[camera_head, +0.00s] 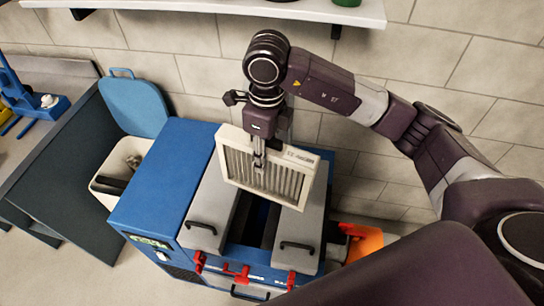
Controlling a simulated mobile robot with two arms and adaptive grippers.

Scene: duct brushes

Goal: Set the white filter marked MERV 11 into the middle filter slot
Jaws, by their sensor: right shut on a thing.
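My right gripper (259,164) is shut on the top edge of a white pleated filter (285,178). It holds the filter upright, a little tilted, above the blue cabinet. The filter's frame carries a printed mark that is upside down and too small to read surely. The middle slot (250,228) of the cabinet is open and dark, between two grey lids, the left one (207,215) and the right one (300,230). The filter's lower edge hangs over the slot and the right lid, and hides the slot's far part. My left gripper is not in view.
The blue cabinet (160,185) has red latches (237,272) along its front. A white bin (108,187) with a raised blue lid (133,106) stands left of it. An orange thing (364,243) is at its right. A shelf (290,8) juts from the tiled wall behind.

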